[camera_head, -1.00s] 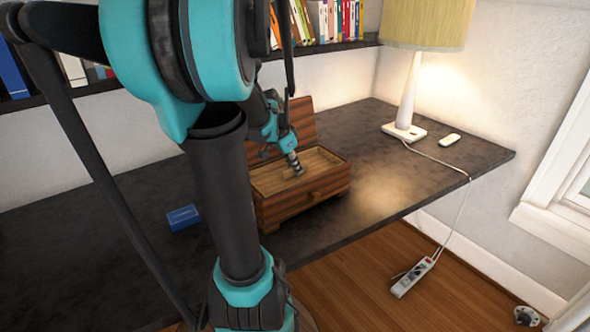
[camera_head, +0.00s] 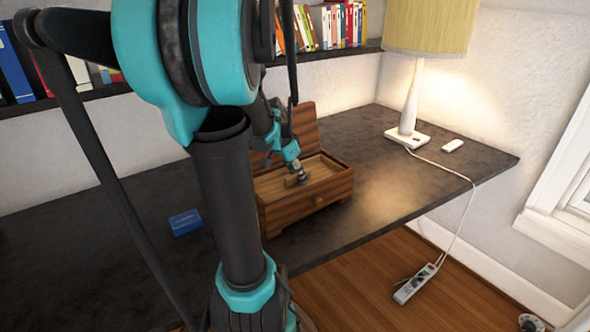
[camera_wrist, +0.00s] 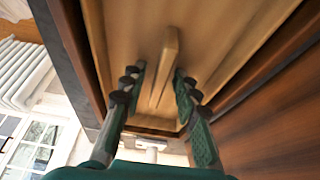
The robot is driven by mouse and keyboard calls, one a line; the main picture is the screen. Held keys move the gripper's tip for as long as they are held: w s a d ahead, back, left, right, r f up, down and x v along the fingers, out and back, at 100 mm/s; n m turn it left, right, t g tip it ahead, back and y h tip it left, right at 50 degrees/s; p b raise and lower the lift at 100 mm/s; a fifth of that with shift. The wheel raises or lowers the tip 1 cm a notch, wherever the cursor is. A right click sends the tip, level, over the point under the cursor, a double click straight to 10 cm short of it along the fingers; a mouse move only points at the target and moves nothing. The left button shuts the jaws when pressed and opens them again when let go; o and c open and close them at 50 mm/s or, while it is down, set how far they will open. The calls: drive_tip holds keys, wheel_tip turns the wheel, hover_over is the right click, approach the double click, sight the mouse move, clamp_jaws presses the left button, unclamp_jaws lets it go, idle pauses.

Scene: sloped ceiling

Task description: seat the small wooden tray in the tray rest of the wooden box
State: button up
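The wooden box (camera_head: 290,212) stands on the dark desk with its lid (camera_head: 305,125) raised at the back and a small knob on its front. The pale small wooden tray (camera_head: 326,166) appears to lie in the open top of the box; whether it is fully seated cannot be told. My gripper (camera_head: 299,181) is low over the tray. In the wrist view my gripper (camera_wrist: 160,74) is open, its fingers on either side of the tray's raised wooden bar (camera_wrist: 171,45). A gap shows beside the bar. The tray floor (camera_wrist: 125,30) fills the upper wrist view.
A lamp (camera_head: 407,128) and a small white object (camera_head: 453,146) stand at the desk's back right. A blue box (camera_head: 185,222) lies left of the wooden box. The desk (camera_head: 390,205) is clear right of the box. A bookshelf (camera_head: 345,49) runs above the desk.

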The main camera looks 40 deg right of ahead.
drive_tip(key=v, duration=1.2)
drive_tip(key=shift+s, duration=0.1)
